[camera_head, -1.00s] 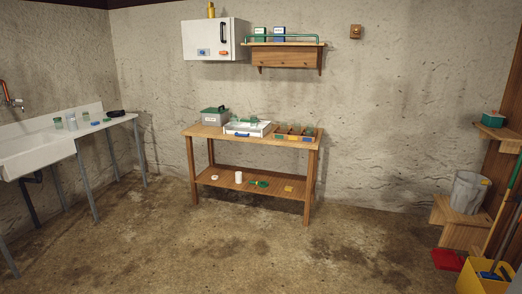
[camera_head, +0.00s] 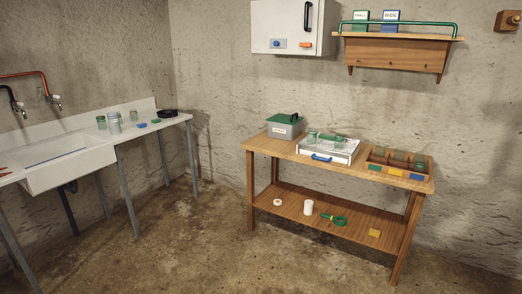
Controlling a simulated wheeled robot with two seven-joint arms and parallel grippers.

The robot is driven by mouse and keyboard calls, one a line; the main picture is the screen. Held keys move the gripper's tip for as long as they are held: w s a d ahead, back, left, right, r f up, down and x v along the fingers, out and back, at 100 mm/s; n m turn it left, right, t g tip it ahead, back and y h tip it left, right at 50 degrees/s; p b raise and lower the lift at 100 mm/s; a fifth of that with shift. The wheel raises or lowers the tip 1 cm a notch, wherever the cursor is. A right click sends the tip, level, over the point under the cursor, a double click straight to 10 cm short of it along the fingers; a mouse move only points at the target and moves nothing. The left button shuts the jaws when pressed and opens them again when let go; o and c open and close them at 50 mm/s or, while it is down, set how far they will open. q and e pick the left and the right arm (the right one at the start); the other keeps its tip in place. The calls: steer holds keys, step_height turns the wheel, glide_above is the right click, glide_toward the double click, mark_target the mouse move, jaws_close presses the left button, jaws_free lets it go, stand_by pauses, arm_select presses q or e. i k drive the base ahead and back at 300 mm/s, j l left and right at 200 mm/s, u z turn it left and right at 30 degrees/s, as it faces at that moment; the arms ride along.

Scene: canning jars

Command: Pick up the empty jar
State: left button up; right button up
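On the white sink counter at the left stand a greenish glass jar (camera_head: 101,123), a taller greyish jar (camera_head: 115,122) and a small greenish glass (camera_head: 133,116). Another clear jar (camera_head: 312,136) seems to stand on the white tray (camera_head: 338,154) on the wooden bench. They are too small to tell which one is empty. Neither of my grippers is in view.
The wooden bench (camera_head: 285,148) also carries a grey box (camera_head: 285,131) with a green lid and a divided wooden crate (camera_head: 424,185). A white wall cabinet (camera_head: 281,27) and a wooden shelf (camera_head: 396,52) hang above. The floor (camera_head: 185,245) in front is clear.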

mark_target(339, 138)
steer(key=i+z, duration=0.1)
steer(key=i, duration=1.05)
steer(key=i+j, duration=0.2)
steer(key=i, duration=0.9)
steer(key=i+z, duration=0.3)
steer(key=i, duration=0.25)
steer(key=i+j+z, duration=0.15)
steer(key=i+z, duration=0.15)
steer(key=i, duration=0.25)
steer(key=i+j+z, duration=0.3)
steer(key=i, duration=0.2)
steer(key=i+j+z, duration=0.35)
steer(key=i, duration=0.15)
